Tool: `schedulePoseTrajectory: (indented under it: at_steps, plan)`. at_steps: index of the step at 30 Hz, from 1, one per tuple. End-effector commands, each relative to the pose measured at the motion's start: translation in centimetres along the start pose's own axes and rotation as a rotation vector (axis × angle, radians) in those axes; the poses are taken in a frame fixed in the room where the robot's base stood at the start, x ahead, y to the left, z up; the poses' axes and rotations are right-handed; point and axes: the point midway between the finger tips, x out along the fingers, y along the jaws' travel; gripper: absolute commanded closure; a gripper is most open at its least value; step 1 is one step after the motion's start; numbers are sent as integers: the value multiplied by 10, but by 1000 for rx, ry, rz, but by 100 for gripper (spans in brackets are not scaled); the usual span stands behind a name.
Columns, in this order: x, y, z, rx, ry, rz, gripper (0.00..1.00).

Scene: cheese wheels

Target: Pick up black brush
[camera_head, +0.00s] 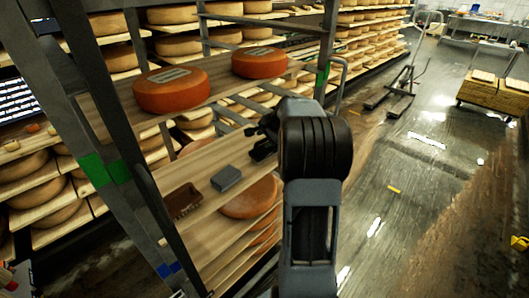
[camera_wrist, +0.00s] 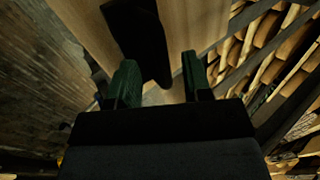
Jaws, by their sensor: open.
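My gripper (camera_head: 261,141) is open beside the wooden shelves in the head view, its dark jaws over the right part of the middle shelf board. In the wrist view its two green-black fingers (camera_wrist: 161,82) stand apart. A black elongated shape (camera_wrist: 142,40), which looks like the black brush, lies against pale wood ahead of and partly between the fingers. It is too dark to make out details. In the head view I cannot pick it out for certain; the gripper may hide it.
A grey block (camera_head: 226,179) and a dark brown object (camera_head: 184,201) lie on the middle shelf board. Orange cheese wheels (camera_head: 171,90) sit on the board above. A dark rack post (camera_head: 110,120) stands at left. The wet floor (camera_head: 430,170) at right is mostly clear.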

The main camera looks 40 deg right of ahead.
Motion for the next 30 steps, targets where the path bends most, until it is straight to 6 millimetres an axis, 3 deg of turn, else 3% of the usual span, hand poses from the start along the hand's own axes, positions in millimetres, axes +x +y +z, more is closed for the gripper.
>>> schedulePoseTrajectory:
  at_steps: [7, 17, 30]
  plan:
    - [31, 0, -1, 0, -1, 0, 55]
    - [36, 0, -1, -1, 0, -1, 55]
    - [36, 0, -1, 0, 1, 0, 96]
